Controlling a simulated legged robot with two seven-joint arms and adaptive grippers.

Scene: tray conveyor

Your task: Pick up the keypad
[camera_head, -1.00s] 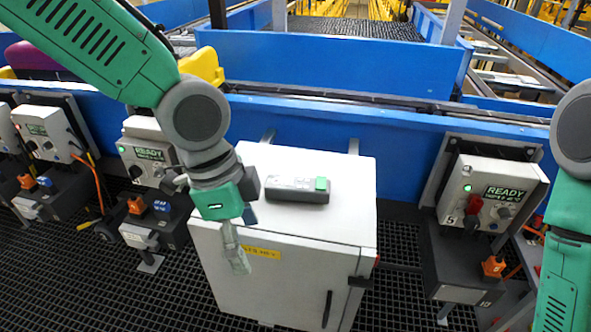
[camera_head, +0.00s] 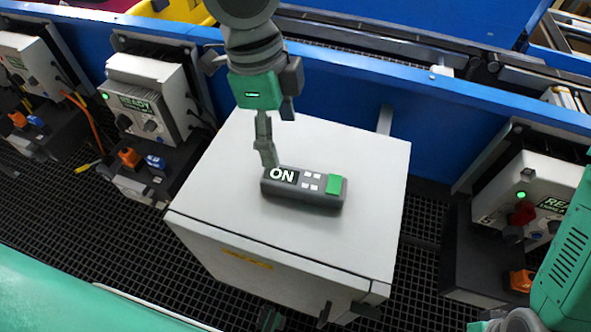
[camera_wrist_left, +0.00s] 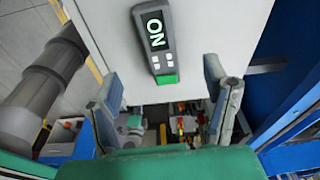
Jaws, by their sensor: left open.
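The keypad (camera_head: 302,188) is a dark grey bar with a lit "ON" display, small white keys and a green end button. It lies flat on top of the white cabinet (camera_head: 365,160). My left gripper (camera_head: 266,155) hangs over the cabinet top, at the far edge of the keypad's "ON" end in the head view. In the left wrist view the keypad (camera_wrist_left: 152,32) lies beyond the two spread fingers, its green end towards me. The fingers are open with nothing between them; whether they touch the keypad is unclear. My right arm shows at lower right, its gripper out of view.
Control boxes with green lights stand at left (camera_head: 148,90) and right (camera_head: 530,190) of the cabinet. A blue conveyor wall (camera_head: 440,115) runs behind it. Black grating (camera_head: 60,190) covers the floor. The cabinet top around the keypad is clear.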

